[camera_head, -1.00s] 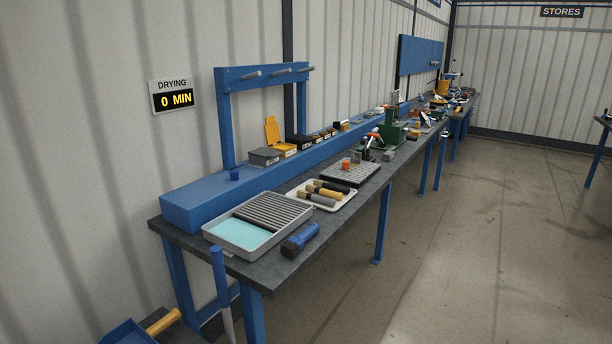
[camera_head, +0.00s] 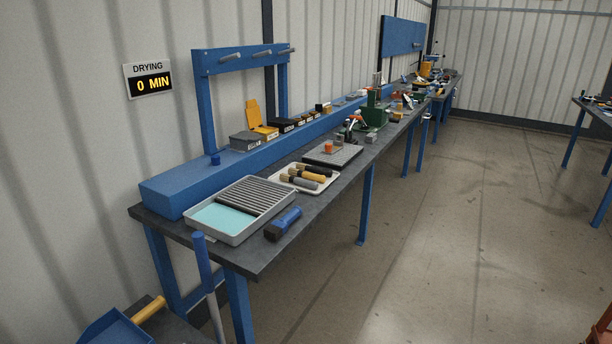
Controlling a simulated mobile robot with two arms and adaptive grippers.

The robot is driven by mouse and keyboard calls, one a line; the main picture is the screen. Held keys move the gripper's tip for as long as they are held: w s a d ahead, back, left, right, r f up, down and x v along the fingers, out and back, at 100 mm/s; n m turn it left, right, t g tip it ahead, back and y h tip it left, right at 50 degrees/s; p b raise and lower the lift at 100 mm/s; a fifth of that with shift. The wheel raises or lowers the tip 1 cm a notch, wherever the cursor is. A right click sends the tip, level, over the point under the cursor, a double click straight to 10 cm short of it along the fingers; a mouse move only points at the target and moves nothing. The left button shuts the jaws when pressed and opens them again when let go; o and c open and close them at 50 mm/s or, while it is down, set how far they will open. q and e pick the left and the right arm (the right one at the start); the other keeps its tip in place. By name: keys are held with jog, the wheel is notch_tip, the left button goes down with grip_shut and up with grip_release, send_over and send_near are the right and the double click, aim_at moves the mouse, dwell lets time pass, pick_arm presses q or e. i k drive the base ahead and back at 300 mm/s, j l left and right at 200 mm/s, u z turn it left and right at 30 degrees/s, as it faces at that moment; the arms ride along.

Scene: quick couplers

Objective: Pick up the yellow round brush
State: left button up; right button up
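The yellow round brush (camera_head: 314,177) lies in a shallow white tray (camera_head: 281,180) on the long dark workbench. It sits between a grey-handled brush (camera_head: 306,184) and a black-handled brush (camera_head: 319,170). The brushes lie side by side with their bristle ends to the left. They are small here, so fine detail of the bristles cannot be made out. Neither of my grippers is in view.
A grey tray with turquoise liquid and a ribbed grid (camera_head: 220,234) stands at the bench's near end, beside a blue-and-black tool (camera_head: 283,223). A grey perforated plate (camera_head: 327,157) lies beyond the brushes. A blue shelf (camera_head: 165,195) runs along the wall. The floor right of the bench is clear.

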aim_at(296, 172)
jog(key=i+l+u, duration=0.1)
jog(key=i+l, duration=0.2)
jog(key=i+l+u, duration=0.1)
jog(key=i+l, duration=0.2)
jog(key=i+l+u, duration=0.15)
jog(key=l, duration=0.25)
jog(key=i+l+u, duration=0.1)
jog(key=i+l, duration=0.25)
jog(key=i+l+u, duration=0.1)
jog(key=i+l, duration=0.15)
jog(key=l, duration=0.25)
